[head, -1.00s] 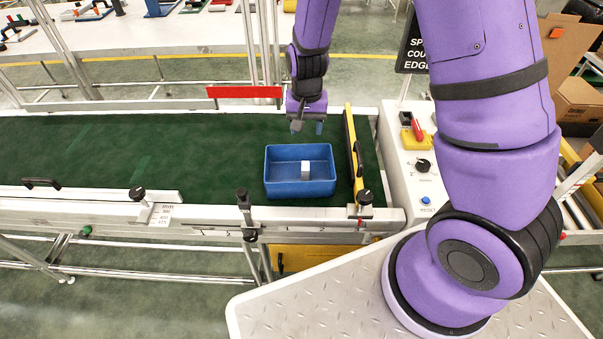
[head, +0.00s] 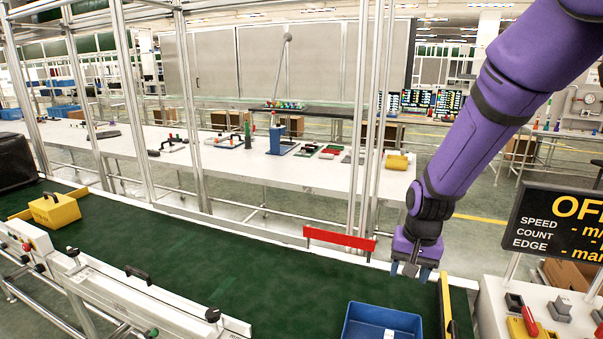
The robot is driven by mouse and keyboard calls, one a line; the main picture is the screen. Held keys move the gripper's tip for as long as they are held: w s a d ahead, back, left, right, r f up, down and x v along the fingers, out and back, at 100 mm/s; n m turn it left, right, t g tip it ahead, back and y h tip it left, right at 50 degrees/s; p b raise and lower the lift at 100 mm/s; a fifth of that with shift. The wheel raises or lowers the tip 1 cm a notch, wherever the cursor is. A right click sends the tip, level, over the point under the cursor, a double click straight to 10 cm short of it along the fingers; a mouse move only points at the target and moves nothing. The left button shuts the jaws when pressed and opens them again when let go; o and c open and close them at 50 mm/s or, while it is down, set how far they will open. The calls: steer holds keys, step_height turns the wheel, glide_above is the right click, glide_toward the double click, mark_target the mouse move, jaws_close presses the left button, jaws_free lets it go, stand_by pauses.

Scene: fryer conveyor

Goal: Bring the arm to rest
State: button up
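My purple arm reaches in from the upper right in the head view. My gripper (head: 410,272) hangs pointing down over the right end of the green conveyor belt (head: 200,270). Its fingers are apart and I see nothing held between them. It is above and slightly beyond a blue bin (head: 353,326), and looks clear of it. A small white block (head: 389,334) is in the bin; the picture's lower edge cuts both off.
A red bar (head: 340,239) stands on the belt's far edge, left of my gripper. A yellow bar (head: 446,305) crosses the belt on the right. A control box (head: 495,318) and black sign (head: 555,222) stand farther right. A yellow box (head: 55,211) sits on the far left.

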steer(key=s+d+r+n+t, duration=0.2)
steer(key=s+d+r, duration=0.1)
steer(key=s+r, duration=0.8)
steer(key=s+d+r+n+t, duration=0.1)
steer(key=s+d+r+t, duration=0.1)
steer(key=s+r, duration=0.9)
steer(key=shift+s+d+r+n+h, duration=0.35)
steer(key=shift+d+r, duration=0.25)
steer(key=shift+r, duration=0.35)
